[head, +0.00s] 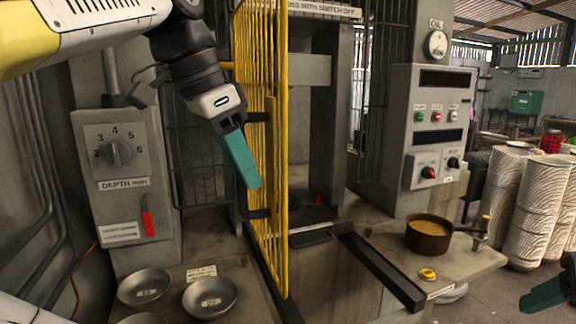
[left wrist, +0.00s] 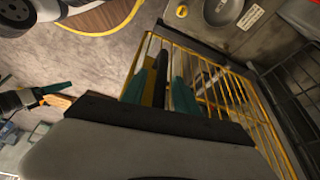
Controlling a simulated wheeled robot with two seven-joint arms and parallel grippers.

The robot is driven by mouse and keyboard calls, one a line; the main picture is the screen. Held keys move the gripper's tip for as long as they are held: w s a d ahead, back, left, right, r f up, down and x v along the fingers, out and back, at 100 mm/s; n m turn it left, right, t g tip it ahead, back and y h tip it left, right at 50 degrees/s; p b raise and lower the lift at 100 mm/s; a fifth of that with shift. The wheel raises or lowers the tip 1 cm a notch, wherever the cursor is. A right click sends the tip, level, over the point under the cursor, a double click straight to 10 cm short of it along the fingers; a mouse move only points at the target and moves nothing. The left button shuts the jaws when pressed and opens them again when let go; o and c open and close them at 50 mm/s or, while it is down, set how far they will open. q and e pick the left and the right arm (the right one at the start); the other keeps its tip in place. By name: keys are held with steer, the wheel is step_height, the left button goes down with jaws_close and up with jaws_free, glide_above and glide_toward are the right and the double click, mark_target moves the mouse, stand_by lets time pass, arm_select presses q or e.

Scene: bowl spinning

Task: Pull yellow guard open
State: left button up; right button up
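The yellow guard (head: 270,130) is a barred panel seen nearly edge-on in the head view, jutting out from the machine, with the opening showing to its right. Its bars also show in the left wrist view (left wrist: 235,105). A black handle (head: 258,213) is on the guard's left face. My left gripper (head: 240,165) is at this handle. In the left wrist view its teal fingers (left wrist: 160,95) stand apart, with the black handle bar (left wrist: 160,72) between them; firm contact is not visible. My right gripper (head: 545,296) is partly cut off at the lower right.
Metal bowls (head: 145,286) sit on the counter left of the guard. A brown pot (head: 428,235) and a yellow button (head: 428,274) are on the right counter. A dial panel (head: 120,160) stands left, a control box (head: 430,125) right, and stacked pale bowls (head: 512,200) farther right.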

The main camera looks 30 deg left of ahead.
arm_select(q)
steer(key=v, duration=0.7)
steer(key=shift+s+r, duration=0.15)
steer(key=shift+r, duration=0.2)
